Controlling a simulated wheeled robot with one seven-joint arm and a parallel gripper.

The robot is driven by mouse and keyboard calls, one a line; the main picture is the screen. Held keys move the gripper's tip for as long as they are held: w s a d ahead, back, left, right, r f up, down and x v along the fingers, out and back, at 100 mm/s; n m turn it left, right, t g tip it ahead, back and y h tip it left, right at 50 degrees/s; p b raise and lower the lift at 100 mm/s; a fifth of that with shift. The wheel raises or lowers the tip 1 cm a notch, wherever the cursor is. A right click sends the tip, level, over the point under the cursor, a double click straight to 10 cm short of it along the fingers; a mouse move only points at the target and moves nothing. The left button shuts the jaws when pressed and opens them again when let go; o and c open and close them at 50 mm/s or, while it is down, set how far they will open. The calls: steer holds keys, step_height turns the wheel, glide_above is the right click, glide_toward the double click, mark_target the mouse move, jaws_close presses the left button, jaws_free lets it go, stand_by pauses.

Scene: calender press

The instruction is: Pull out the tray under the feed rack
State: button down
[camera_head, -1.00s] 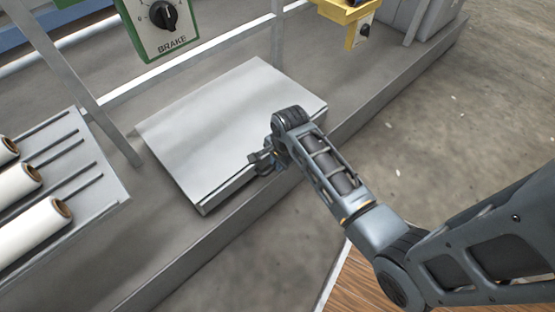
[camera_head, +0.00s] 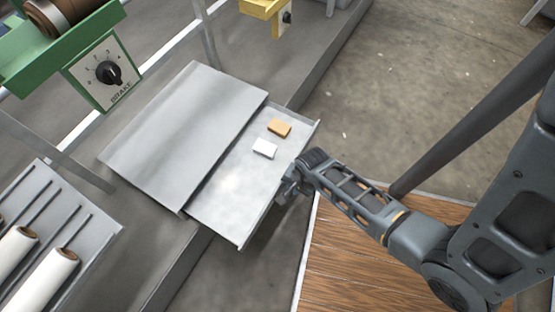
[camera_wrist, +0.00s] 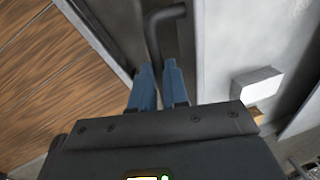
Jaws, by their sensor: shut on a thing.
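The grey metal tray (camera_head: 226,190) sticks out from under a flat grey cover (camera_head: 185,125), toward my arm. A white block (camera_head: 264,148) and an orange block (camera_head: 279,128) lie in it. My gripper (camera_head: 290,188) is at the tray's front edge, its fingers mostly hidden there by my own arm. In the wrist view, my gripper's blue fingers (camera_wrist: 159,85) are shut on the tray's dark bar handle (camera_wrist: 153,40). The tray floor (camera_wrist: 235,40) and the white block (camera_wrist: 257,84) show to the right.
The feed rack (camera_head: 85,232) with white rolls (camera_head: 45,280) stands at the lower left. A green BRAKE dial panel (camera_head: 105,75) is at the upper left. A wooden floor area (camera_head: 345,260) lies below my arm. Concrete floor (camera_head: 400,60) is open at upper right.

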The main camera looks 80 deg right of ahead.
steer(key=shift+s+a+p, duration=0.2)
steer(key=shift+s, duration=0.55)
steer(key=shift+s+a+p, duration=0.2)
steer(key=shift+s, duration=0.5)
steer(key=c, duration=1.1)
jaws_free()
steer(key=shift+r, duration=0.1)
steer(key=r+p, duration=0.1)
steer(key=r, duration=0.1)
steer(key=s+r+p, duration=0.1)
steer(key=r, duration=0.2)
steer(key=r+p, duration=0.1)
steer(key=r, duration=0.1)
steer(key=shift+s+a+r, duration=0.2)
steer(key=shift+r, duration=0.05)
